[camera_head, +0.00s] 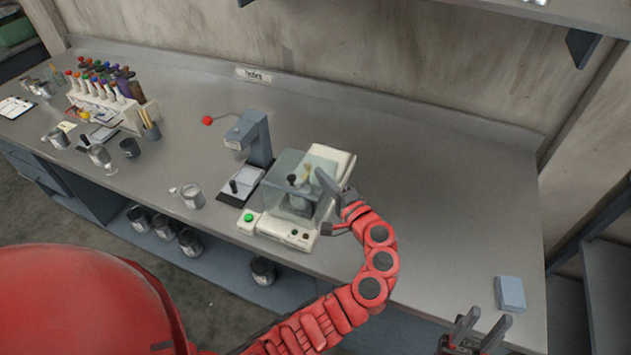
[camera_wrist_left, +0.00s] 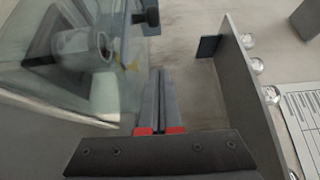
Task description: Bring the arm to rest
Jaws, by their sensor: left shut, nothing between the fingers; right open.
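My left arm (camera_head: 370,262), red and jointed, comes in from the lower left and bends over the front of the bench. Its dark gripper (camera_head: 322,176) is beside the right side of a white machine (camera_head: 275,232) with a clear cover (camera_head: 291,186). In the left wrist view, the left gripper's two fingers (camera_wrist_left: 160,75) lie together, shut and empty. The clear cover (camera_wrist_left: 118,60) is close on their left there; I cannot tell if they touch it. My right gripper (camera_head: 480,328) is open and empty at the lower right, near the bench's front edge.
A grey press-like stand (camera_head: 258,138) with a red-knobbed lever is left of the machine. A glass jar (camera_head: 192,196), a rack of coloured bottles (camera_head: 100,98) and several containers are farther left. A blue-grey block (camera_head: 510,293) lies at right. The bench (camera_head: 450,185) behind it is clear.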

